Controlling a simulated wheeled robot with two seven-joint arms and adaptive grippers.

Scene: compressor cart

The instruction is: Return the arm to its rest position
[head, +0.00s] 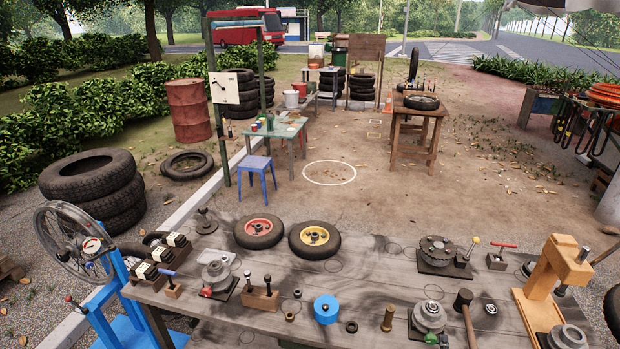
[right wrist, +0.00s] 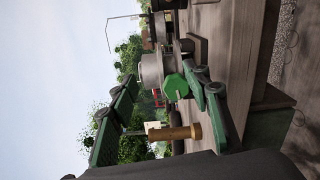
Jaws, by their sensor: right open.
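My right gripper (right wrist: 161,84) shows in the right wrist view. Past the fingers is a grey round fixture (right wrist: 152,70) with a green knob (right wrist: 175,87). A brass cylinder (right wrist: 174,132) also shows there, between the fingers in the picture; I cannot tell how near it is. Neither of my arms shows in the head view, and my left gripper is in no view.
The wooden bench (head: 375,290) carries the grey fixture (head: 430,317), brass cylinder (head: 388,318), a mallet (head: 465,305), a blue round part (head: 326,309) and two small wheels (head: 315,240). An orange press (head: 550,285) stands at right, a blue wheel stand (head: 118,300) at left.

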